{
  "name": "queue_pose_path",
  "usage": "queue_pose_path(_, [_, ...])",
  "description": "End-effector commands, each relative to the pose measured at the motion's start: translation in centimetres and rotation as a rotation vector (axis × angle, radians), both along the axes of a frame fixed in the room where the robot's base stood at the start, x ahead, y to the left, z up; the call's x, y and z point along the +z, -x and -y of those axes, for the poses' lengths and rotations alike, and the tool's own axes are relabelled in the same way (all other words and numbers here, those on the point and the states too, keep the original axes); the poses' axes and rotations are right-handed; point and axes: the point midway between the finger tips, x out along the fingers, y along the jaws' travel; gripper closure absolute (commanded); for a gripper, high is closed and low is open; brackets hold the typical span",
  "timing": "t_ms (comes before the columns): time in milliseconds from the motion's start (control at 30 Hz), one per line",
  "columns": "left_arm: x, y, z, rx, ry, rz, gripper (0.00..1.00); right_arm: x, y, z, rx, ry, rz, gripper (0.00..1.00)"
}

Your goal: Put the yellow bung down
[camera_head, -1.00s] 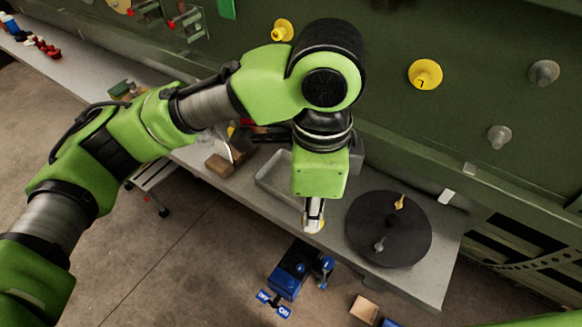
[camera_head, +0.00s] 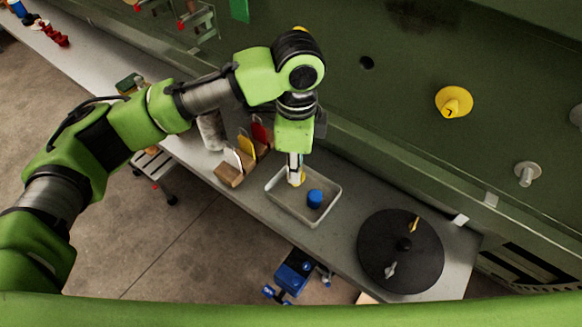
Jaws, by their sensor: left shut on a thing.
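My left gripper (camera_head: 294,168) points down over the grey tray (camera_head: 281,207) on the bench. It is shut on a yellow bung (camera_head: 299,179), of which only a small part shows at the fingertips. The bung is at the tray's back left; I cannot tell whether it touches the tray floor. A blue round piece (camera_head: 315,198) is in the tray, just right of the bung. Another yellow bung (camera_head: 454,101) sits on the green panel at the right. My right gripper is not in view.
A black round turntable (camera_head: 375,250) with small pieces on it stands on the bench (camera_head: 330,253) to the right of the tray. A wooden block with coloured cards (camera_head: 230,174) stands to the left. A grey plug (camera_head: 527,173) sits on the green panel (camera_head: 400,130).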

Motion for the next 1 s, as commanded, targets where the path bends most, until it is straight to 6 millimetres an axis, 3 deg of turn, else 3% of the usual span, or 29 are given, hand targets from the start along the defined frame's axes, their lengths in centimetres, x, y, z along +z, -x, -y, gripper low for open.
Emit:
queue_pose_path(300, [-2.7,-2.3,-0.8,0.002,0.0,0.001,1.0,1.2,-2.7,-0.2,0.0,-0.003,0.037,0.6])
queue_pose_path(600, [-6.2,-2.6,-1.0,0.0,0.0,0.002,1.0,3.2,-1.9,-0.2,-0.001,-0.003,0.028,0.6])
queue_pose_path(900, [-6.5,-2.6,-0.9,-0.001,0.001,0.002,1.0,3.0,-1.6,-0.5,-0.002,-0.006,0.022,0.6])
queue_pose_path(933, [-6.5,-2.6,-0.9,-0.001,0.001,0.002,0.83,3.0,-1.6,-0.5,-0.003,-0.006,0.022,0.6])
queue_pose_path(1000, [-6.5,-2.6,-0.9,-0.001,0.001,0.003,0.69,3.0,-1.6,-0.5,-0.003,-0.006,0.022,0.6])
